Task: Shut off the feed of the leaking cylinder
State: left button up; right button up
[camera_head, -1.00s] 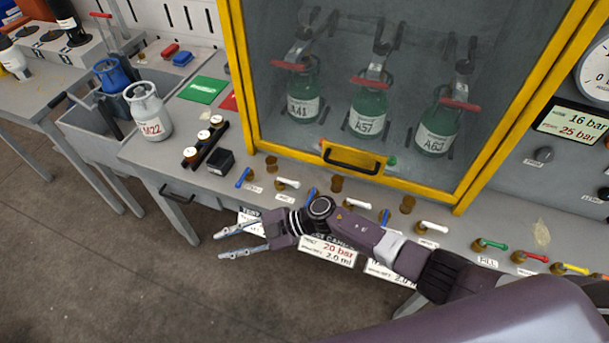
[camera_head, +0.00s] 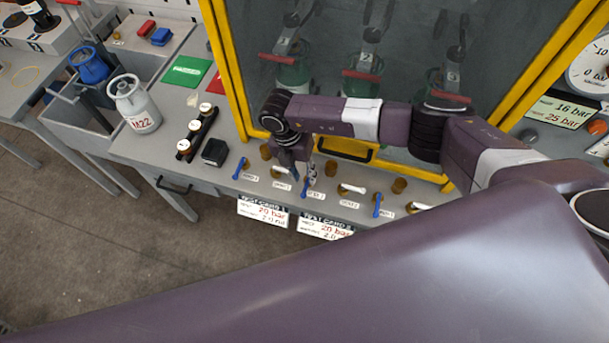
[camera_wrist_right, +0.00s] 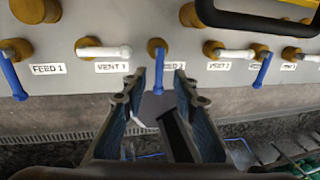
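Three green cylinders stand behind the yellow-framed window: left (camera_head: 293,77), middle (camera_head: 360,88) and right (camera_head: 434,78). My right arm partly covers them, and no leak shows. Below is a row of blue feed levers and white vent levers. The feed 1 lever (camera_wrist_right: 12,76) and feed 3 lever (camera_wrist_right: 262,71) point toward the front edge. The middle blue lever (camera_wrist_right: 158,70) also points forward, its label partly hidden. My right gripper (camera_wrist_right: 161,88) is open, with its fingertips on either side of that lever's end. It also shows in the head view (camera_head: 303,176). My left gripper is out of view.
The vent 1 lever (camera_wrist_right: 103,52) and vent 2 lever (camera_wrist_right: 237,54) lie sideways on either side. A yellow frame bar (camera_head: 228,75) with a black handle (camera_head: 345,153) stands behind the levers. A cylinder marked M22 (camera_head: 134,103) stands at the left.

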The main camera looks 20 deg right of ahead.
aim_at(307, 185)
notch_tip(307, 185, down, 2)
jog(key=shift+d+f, duration=0.1)
jog(key=shift+d, duration=0.05)
jog(key=shift+s+f, duration=0.1)
jog(key=shift+f, duration=0.25)
jog(key=c, duration=0.6)
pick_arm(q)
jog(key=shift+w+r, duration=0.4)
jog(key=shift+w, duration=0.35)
pick_arm(e)
grip_shut()
